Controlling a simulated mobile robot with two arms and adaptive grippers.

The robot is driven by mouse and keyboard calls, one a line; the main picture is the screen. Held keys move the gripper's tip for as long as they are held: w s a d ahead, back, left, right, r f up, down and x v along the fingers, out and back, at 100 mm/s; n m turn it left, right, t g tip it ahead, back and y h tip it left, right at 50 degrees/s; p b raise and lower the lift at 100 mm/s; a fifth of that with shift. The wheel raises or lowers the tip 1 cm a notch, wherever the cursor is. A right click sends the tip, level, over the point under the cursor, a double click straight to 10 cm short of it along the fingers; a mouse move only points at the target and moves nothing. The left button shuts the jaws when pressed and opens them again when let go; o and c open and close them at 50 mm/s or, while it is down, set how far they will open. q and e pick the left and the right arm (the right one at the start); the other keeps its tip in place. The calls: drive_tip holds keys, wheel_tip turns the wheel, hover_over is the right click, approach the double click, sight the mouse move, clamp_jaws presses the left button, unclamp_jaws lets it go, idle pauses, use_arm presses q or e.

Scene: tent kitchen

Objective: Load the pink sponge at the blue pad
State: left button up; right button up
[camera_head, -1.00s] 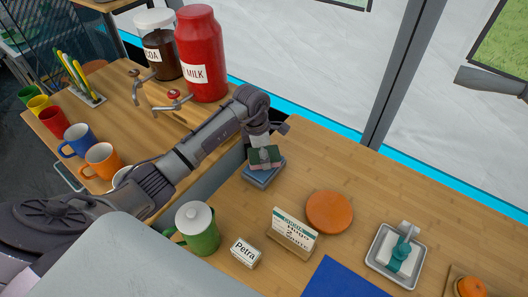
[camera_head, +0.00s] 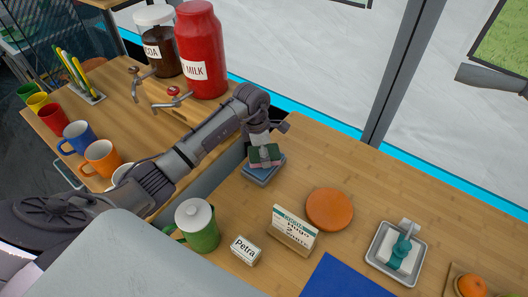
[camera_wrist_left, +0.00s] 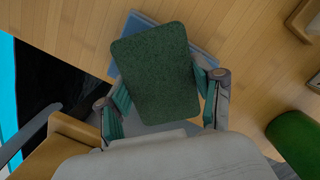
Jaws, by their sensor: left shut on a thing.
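The sponge (camera_head: 273,162) has a dark green top face and a thin pink layer below it. It lies over a blue block or holder (camera_head: 258,177) on the wooden counter, and I cannot tell whether the two touch. My left gripper (camera_head: 265,151) is shut on the sponge from above. In the left wrist view the sponge's green face (camera_wrist_left: 155,72) sits between the two fingers, with the blue holder (camera_wrist_left: 200,35) partly hidden behind it. A flat blue pad (camera_head: 345,280) lies at the front edge of the head view, bare where visible. My right gripper is not in view.
Between the sponge and the blue pad stand a green lidded jug (camera_head: 199,228), a "Petra" block (camera_head: 244,251), a sign on a wooden stand (camera_head: 292,230) and an orange disc (camera_head: 329,209). A grey tray (camera_head: 376,262) holds a white and teal item.

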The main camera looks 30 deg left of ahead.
use_arm(q)
drive_tip(key=shift+f+b, duration=0.3)
drive_tip(key=shift+f, duration=0.1)
drive_tip(key=shift+f, duration=0.3)
idle(0.4)
drive_tip(key=shift+s+f+b, duration=0.1)
drive_tip(key=shift+b, duration=0.2)
idle(0.8)
drive_tip(key=shift+r+p, duration=2.4)
drive_tip(key=shift+r, duration=1.2)
drive_tip(key=shift+f, duration=0.1)
